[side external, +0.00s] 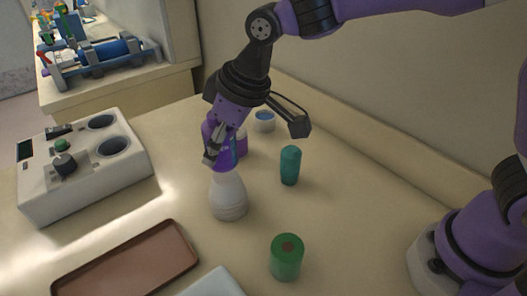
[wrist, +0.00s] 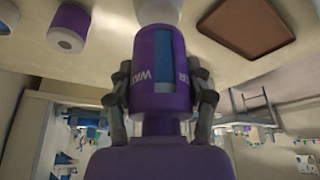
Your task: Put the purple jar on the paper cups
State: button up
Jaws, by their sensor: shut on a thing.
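The purple jar (wrist: 158,62) has a blue panel and pale lettering. My gripper (wrist: 160,80) is shut on it, with a finger on each side. In the side view the jar (side external: 228,157) is partly hidden by my gripper (side external: 219,150). The paper cups (side external: 228,197) are a white stack standing on the table directly below the jar. The jar's lower end appears right at the top of the stack; I cannot tell whether they touch. In the wrist view a white part of the stack (wrist: 158,11) shows beyond the jar.
A teal bottle (side external: 290,165), a green cylinder (side external: 287,260) and a white cup (side external: 264,121) stand nearby. A brown tray (side external: 125,262) lies in front, and a white device (side external: 85,180) stands left. Bare table separates them.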

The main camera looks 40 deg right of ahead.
aim_at(223, 156)
jog(key=shift+f, duration=1.35)
jog(key=o, duration=1.3)
jog(key=shift+f, duration=0.15)
jog(key=shift+c, duration=0.2)
jog(key=v, duration=1.2)
jog(key=s+d+f+m+t+h, duration=0.1)
jog(key=s+d+f+m, duration=0.1)
jog(key=s+d, duration=0.3)
jog(key=s+d+f+m+h, duration=0.1)
jog(key=s+d+m, duration=0.3)
jog(key=d, duration=0.8)
jog(key=shift+s+d+f+m+t+h, duration=0.35)
jog(key=shift+s+f, duration=0.25)
jog(key=shift+s, duration=0.4)
